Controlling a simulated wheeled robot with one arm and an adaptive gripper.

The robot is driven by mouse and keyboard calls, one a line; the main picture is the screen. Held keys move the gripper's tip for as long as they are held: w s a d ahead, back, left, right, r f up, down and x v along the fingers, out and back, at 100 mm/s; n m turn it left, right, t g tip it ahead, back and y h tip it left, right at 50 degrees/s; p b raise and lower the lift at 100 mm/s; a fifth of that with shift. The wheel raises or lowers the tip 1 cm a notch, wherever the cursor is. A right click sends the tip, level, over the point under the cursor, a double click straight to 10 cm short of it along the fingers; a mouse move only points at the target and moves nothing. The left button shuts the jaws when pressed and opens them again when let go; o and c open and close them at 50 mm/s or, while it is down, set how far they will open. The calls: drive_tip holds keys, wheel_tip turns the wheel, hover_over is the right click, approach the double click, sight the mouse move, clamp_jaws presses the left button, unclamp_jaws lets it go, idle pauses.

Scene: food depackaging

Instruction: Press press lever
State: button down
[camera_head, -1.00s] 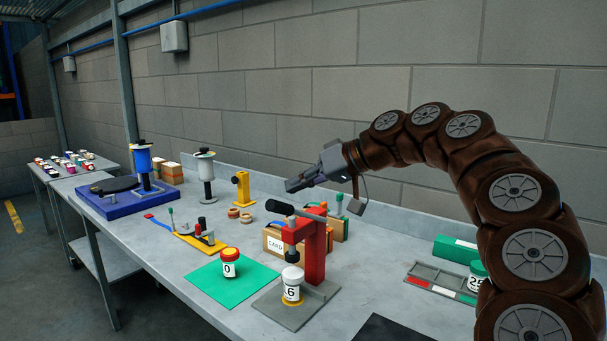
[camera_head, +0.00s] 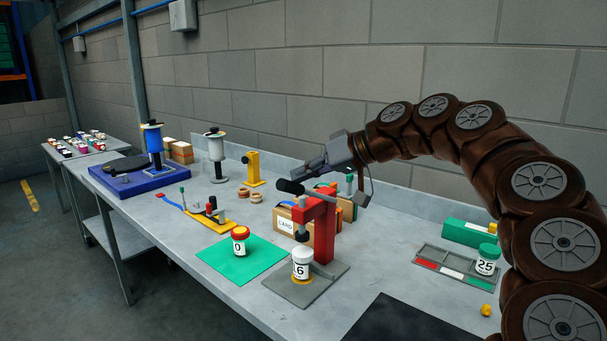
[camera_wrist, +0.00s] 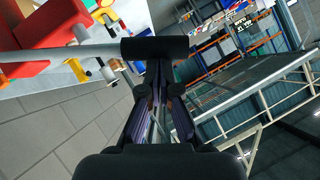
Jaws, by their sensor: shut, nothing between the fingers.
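The red press (camera_head: 318,232) stands on a grey base plate (camera_head: 292,293) on the table. Its lever ends in a black handle (camera_head: 290,187) that points left. In the wrist view the handle (camera_wrist: 155,47) lies crosswise just beyond my fingertips, with the lever's grey rod running left to the red press. A white jar marked 6 (camera_head: 302,266) stands upright under the press head. My gripper (camera_head: 297,173) is shut and empty, just above the handle; it also shows in the wrist view (camera_wrist: 160,88). I cannot tell whether it touches the handle.
A jar marked 0 (camera_head: 240,241) stands on a green mat (camera_head: 265,262) left of the press. A jar marked 25 (camera_head: 487,260) stands on a grey tray (camera_head: 428,252) at right. A cardboard box (camera_head: 286,224) stands behind the press. A block wall backs the table.

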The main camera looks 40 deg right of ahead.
drive_tip(key=s+a+f+n+h+b, duration=0.1)
drive_tip(key=a+f+n+h+b, duration=0.2)
drive_tip(key=f+b, duration=0.9)
drive_tip(key=a+h+b, duration=0.1)
drive_tip(key=b, duration=0.4)
drive_tip(key=shift+a+n+t+h, duration=0.2)
drive_tip(key=shift+n+t+h, duration=0.1)
drive_tip(key=shift+n, duration=0.1)
drive_tip(key=shift+f, duration=0.25)
drive_tip(key=s+d+r+p, duration=0.1)
drive_tip(key=s+r, duration=0.8)
drive_tip(key=r, duration=0.1)
drive_tip(key=shift+r, duration=0.3)
